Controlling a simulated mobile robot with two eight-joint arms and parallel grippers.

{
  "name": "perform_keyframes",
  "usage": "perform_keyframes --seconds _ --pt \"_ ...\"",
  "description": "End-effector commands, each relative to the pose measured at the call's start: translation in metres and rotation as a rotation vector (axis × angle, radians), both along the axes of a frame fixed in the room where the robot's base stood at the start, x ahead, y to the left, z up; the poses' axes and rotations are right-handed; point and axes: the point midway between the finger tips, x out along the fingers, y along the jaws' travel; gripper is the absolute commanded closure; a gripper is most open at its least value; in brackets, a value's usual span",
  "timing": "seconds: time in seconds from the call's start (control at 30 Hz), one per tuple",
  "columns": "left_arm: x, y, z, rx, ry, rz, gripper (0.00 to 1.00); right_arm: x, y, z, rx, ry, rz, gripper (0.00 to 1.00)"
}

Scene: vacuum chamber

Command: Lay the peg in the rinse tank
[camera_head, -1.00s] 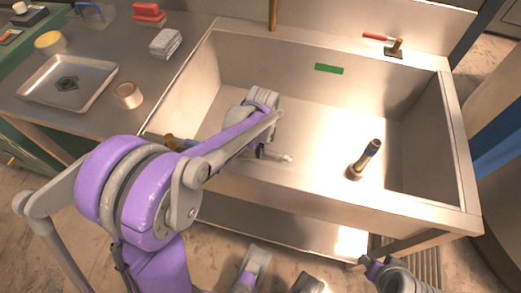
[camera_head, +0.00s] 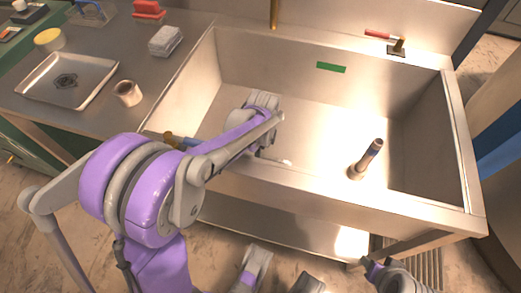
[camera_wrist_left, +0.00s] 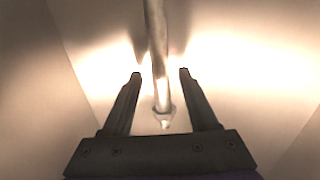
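The rinse tank (camera_head: 310,185) is a wide, pale metal basin. My left arm reaches over its near wall, and the left gripper (camera_wrist_left: 160,73) is low inside it. A slim silver rod, which looks like the peg (camera_wrist_left: 157,50), shows in the left wrist view. It runs between the two spread dark fingers, with a gap on each side. In the head view one end of the peg (camera_head: 283,162) shows low in the tank by the near wall; my arm hides the rest. It appears to lie on the tank floor.
A dark upright pipe (camera_head: 367,158) stands in the tank to the right. A green label (camera_head: 331,68) is on the back wall. A red-handled valve (camera_head: 396,46) sits on the back rim. A tray (camera_head: 30,91) and cup (camera_head: 127,93) are on the left counter. The tank's middle is clear.

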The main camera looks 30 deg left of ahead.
Motion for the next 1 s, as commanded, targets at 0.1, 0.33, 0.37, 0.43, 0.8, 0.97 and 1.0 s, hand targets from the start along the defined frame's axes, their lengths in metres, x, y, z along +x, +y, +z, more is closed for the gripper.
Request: perform_keyframes --seconds 0.1,0.33,0.37,0.43,0.8,0.97,1.0 --pt "0.000 0.000 0.000 0.000 0.000 0.000 0.40 0.000 0.000 0.000 0.000 0.000 0.000 0.50" --pt "0.000 0.000 0.006 0.000 0.000 0.000 0.40 0.000 0.000 0.005 0.000 -0.002 0.000 0.50" --pt "0.000 0.000 0.010 0.000 0.000 0.000 0.40 0.000 0.000 0.007 0.000 -0.003 0.000 0.50" --pt "0.000 0.000 0.020 0.000 -0.001 0.000 0.40 -0.001 0.000 0.013 0.000 -0.005 0.000 0.50" --pt "0.000 -0.003 0.100 0.000 0.000 0.000 0.40 -0.002 0.000 0.037 0.000 -0.013 0.000 0.50" --pt "0.000 -0.004 0.122 0.000 0.000 0.000 0.40 -0.002 0.000 0.042 0.000 -0.015 0.000 0.50" --pt "0.000 -0.004 0.126 0.000 0.000 0.000 0.40 -0.002 0.000 0.043 0.000 -0.015 0.000 0.50"
